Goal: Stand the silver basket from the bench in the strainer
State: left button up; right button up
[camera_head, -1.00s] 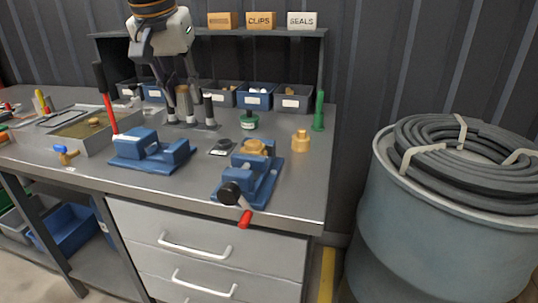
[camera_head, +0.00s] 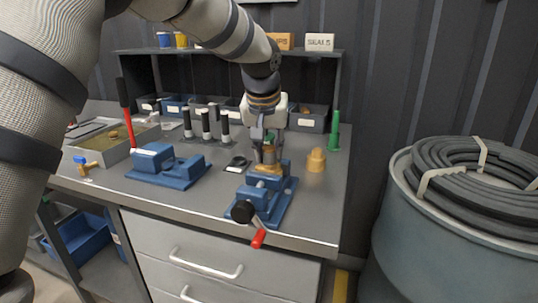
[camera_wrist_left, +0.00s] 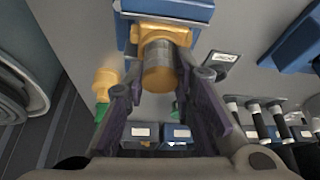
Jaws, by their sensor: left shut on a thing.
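The basket (camera_wrist_left: 158,75), a dull grey-tan cylinder, is between the fingers of my left gripper (camera_wrist_left: 160,95) in the left wrist view. The gripper (camera_head: 267,143) is shut on it and points down over the brass strainer (camera_head: 267,171) in the head view. The strainer is clamped in the blue vise (camera_head: 262,203) with the red-tipped handle, and its brass body (camera_wrist_left: 160,32) also shows in the wrist view. The basket's end is at the strainer's mouth; how far it is inside, I cannot tell. My right gripper is not in view.
A brass fitting (camera_head: 316,160) and a green item (camera_head: 333,131) stand to the right of the vise. A second blue block (camera_head: 167,165) and several black-and-white posts (camera_head: 206,125) stand to the left. Bins line the back. A hose coil (camera_head: 475,160) lies on a drum at right.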

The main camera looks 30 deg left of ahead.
aim_at(268, 161)
pick_arm(q)
jog(key=shift+s+d+f+g, duration=0.15)
jog(key=shift+s+f, duration=0.1)
jog(key=shift+f, duration=0.6)
jog(key=shift+s+a+f+g, duration=0.1)
jog(key=shift+s+f+g, duration=0.1)
jog(key=shift+f, duration=0.6)
jog(key=o, duration=0.9)
jog(key=shift+d+f, duration=0.1)
jog(key=shift+f, duration=0.1)
jog(key=shift+o, duration=0.2)
jog(key=shift+w+f, duration=0.2)
jog(key=shift+f, duration=0.05)
jog(key=shift+w+r, duration=0.1)
jog(key=shift+r, duration=0.35)
jog(key=v, duration=1.3)
jog(key=shift+a+r, duration=0.25)
jog(key=shift+a, duration=0.05)
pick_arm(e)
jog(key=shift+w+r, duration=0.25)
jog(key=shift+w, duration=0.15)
